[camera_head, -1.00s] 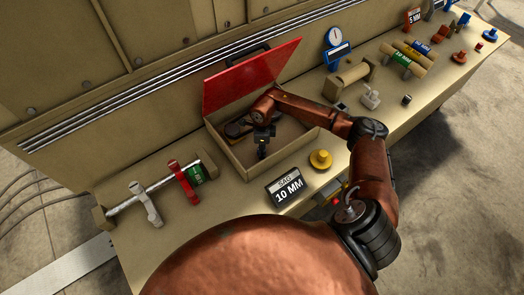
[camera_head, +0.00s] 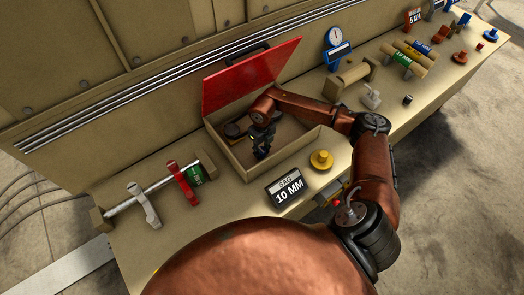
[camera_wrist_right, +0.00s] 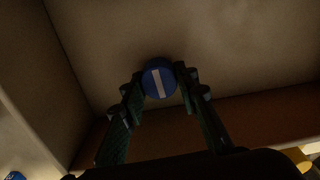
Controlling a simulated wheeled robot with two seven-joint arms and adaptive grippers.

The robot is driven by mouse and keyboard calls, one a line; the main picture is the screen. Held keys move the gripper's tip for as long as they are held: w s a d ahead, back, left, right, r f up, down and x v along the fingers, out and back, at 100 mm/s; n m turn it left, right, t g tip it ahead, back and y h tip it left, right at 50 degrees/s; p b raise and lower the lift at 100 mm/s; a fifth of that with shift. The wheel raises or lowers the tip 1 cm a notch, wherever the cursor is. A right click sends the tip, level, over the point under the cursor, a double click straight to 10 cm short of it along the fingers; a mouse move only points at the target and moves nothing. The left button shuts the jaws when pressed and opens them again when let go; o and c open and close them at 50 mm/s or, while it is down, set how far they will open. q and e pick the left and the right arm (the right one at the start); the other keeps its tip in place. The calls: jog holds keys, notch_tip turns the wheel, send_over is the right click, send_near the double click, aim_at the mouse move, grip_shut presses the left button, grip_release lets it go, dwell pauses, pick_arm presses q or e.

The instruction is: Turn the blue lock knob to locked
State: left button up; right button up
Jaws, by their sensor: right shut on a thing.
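The blue lock knob (camera_wrist_right: 159,81) is round with a white bar across its face, tilted a little off vertical in the right wrist view. My right gripper (camera_wrist_right: 159,78) is shut on it, with one fingertip at each side. In the head view my right gripper (camera_head: 260,148) reaches down into an open tan box (camera_head: 240,162). The knob is hidden there by the gripper and arm. I see no locked or unlocked marks. My left gripper is not in view.
The box's red lid (camera_head: 250,76) stands open behind the gripper. A yellow knob (camera_head: 321,160) and a "10 MM" sign (camera_head: 286,188) stand in front of the box. A rail with a red clamp (camera_head: 184,183) lies left, and a blue gauge (camera_head: 337,48) stands behind right.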

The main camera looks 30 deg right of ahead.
aim_at(262, 150)
jog(key=shift+m, duration=0.6)
jog(key=o, duration=1.1)
jog(key=shift+o, duration=0.2)
notch_tip(262, 150, up, 12)
